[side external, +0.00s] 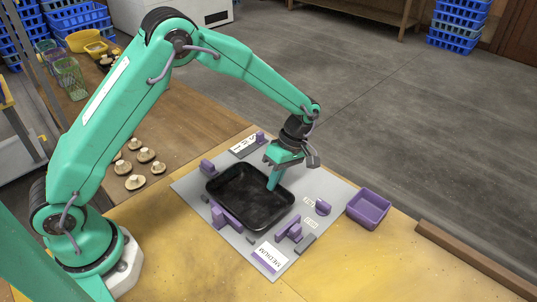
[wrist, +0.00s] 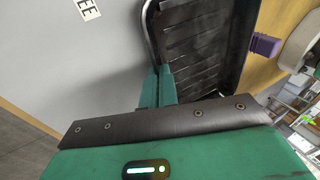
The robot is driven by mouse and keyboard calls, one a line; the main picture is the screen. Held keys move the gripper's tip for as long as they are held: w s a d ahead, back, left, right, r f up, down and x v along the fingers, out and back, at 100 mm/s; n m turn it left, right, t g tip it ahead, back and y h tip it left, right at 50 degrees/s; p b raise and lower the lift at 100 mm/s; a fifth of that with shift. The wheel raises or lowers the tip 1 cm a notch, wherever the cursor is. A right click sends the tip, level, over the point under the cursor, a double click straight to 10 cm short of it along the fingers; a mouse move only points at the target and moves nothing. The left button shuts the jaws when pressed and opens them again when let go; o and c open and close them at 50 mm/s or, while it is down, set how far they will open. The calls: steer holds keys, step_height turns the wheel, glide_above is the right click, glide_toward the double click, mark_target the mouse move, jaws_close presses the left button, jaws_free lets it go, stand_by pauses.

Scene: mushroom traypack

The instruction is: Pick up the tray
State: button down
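The black tray (side external: 240,205) is empty and lies flat on the grey mat (side external: 190,188), among purple blocks. My gripper (side external: 272,186) points down at the tray's right-hand rim in the side view. In the wrist view, the ribbed inside of the tray (wrist: 190,45) fills the upper middle. There my gripper's two green fingers (wrist: 158,74) are close together, one on each side of the tray's rim, and look shut on it. The underside of the tray is hidden.
A purple bin (side external: 368,208) stands off the mat's right corner. Purple blocks (side external: 226,217) and labels border the tray. Several mushrooms (side external: 138,165) lie on the table at left. A brown bar (side external: 475,262) runs along the table's right edge.

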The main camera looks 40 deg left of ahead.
step_height(320, 180, up, 9)
steer(key=shift+r, duration=0.15)
stand_by(0.4)
stand_by(0.5)
